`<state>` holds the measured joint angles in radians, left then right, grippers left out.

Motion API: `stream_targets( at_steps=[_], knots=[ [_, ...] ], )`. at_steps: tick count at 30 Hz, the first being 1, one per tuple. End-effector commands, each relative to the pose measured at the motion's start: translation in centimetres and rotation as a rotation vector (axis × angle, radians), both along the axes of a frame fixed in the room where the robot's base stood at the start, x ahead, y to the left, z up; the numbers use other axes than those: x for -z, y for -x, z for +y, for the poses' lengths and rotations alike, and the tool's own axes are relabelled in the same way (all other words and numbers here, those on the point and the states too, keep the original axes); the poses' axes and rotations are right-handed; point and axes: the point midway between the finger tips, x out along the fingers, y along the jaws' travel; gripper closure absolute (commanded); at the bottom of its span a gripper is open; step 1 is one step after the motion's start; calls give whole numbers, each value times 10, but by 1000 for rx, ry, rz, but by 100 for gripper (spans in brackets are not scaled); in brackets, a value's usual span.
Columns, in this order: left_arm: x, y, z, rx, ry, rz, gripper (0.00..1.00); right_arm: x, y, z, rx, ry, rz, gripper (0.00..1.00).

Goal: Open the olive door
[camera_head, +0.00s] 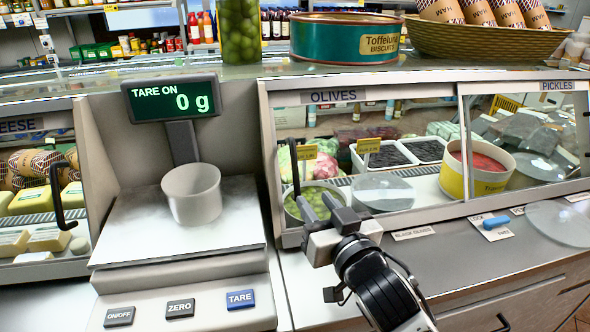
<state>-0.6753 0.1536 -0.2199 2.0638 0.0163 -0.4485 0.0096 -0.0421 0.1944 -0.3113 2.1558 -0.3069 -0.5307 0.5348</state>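The olive door (335,116) is the glass front under the OLIVES sign, in the middle of the counter case. It looks shut. Its dark curved handle (294,168) stands upright near the door's left edge. My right gripper (319,203) is in front of the lower left part of the door, just below and to the right of the handle. Its two fingers point up and are apart, with nothing seen between them. The gripper appears clear of the handle, though the depth gap is hard to judge. My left gripper is out of view.
A scale with a white cup (192,193) stands left of the door. The cheese case handle (62,196) is further left. The pickles door (530,135) adjoins on the right. A glass lid (382,192) and a blue-handled item (495,223) are near the case front.

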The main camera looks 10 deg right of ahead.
Motion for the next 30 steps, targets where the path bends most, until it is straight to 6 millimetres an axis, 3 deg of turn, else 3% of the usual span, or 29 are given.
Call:
stream_targets(
  at_steps=[9,15,28,30],
  knots=[
    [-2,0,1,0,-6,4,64,-2,-68,12,0,1,-1,66],
    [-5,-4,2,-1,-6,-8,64,0,-94,16,0,0,0,66],
    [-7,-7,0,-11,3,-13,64,0,-102,18,-1,-1,1,66],
    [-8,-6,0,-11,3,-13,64,0,-102,18,-1,-1,1,85]
  ],
)
